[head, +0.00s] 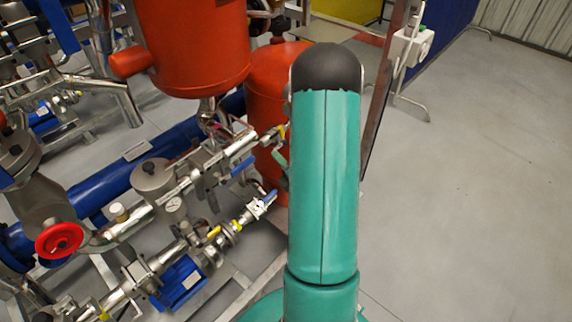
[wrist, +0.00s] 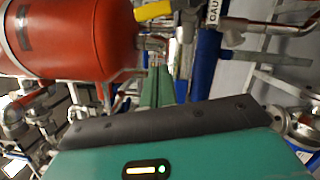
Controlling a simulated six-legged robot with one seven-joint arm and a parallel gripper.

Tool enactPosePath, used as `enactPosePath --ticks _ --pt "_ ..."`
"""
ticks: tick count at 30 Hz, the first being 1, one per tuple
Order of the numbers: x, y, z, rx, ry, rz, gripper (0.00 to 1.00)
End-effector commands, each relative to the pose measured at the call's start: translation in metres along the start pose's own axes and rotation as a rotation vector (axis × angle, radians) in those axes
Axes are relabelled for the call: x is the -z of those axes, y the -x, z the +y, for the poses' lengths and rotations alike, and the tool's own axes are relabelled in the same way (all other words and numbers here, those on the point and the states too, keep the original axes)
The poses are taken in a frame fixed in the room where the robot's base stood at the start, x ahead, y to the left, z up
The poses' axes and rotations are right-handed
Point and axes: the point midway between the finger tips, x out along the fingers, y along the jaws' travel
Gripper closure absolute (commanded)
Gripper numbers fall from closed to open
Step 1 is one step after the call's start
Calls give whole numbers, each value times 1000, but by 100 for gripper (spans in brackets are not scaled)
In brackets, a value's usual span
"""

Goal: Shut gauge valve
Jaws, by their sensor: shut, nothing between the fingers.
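My gripper (wrist: 158,72) shows in the wrist view as two green fingers close together, shut and empty, beyond my teal hand body. In the head view my arm hides the fingers. I cannot tell which is the gauge valve. In the wrist view a yellow handle (wrist: 153,11) is beyond the fingers, apart from them.
An orange tank (head: 195,45) stands above the pipes and another (head: 268,105) is behind my arm. A red handwheel (head: 59,240) and a blue pipe (head: 122,170) are at left. A white tag (wrist: 213,12) shows in the wrist view. Grey floor (head: 470,190) is clear at right.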

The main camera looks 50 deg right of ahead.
Motion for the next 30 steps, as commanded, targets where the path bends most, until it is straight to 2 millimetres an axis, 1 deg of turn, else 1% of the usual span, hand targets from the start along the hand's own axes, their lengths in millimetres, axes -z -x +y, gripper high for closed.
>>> enactPosePath --ticks 1,5,6,9,13,17,26,30 --pt "0 -11 1 -3 1 1 100" --pt "0 -37 1 -3 1 1 100" --pt "-3 -43 0 -1 1 -2 100" --pt "-22 -45 0 0 2 -5 100" --pt "-34 -49 0 0 0 -3 100" --pt "-39 -51 0 1 0 -1 100" --pt "-39 -51 0 1 0 -1 100" --pt "-45 -53 3 3 -9 1 100"
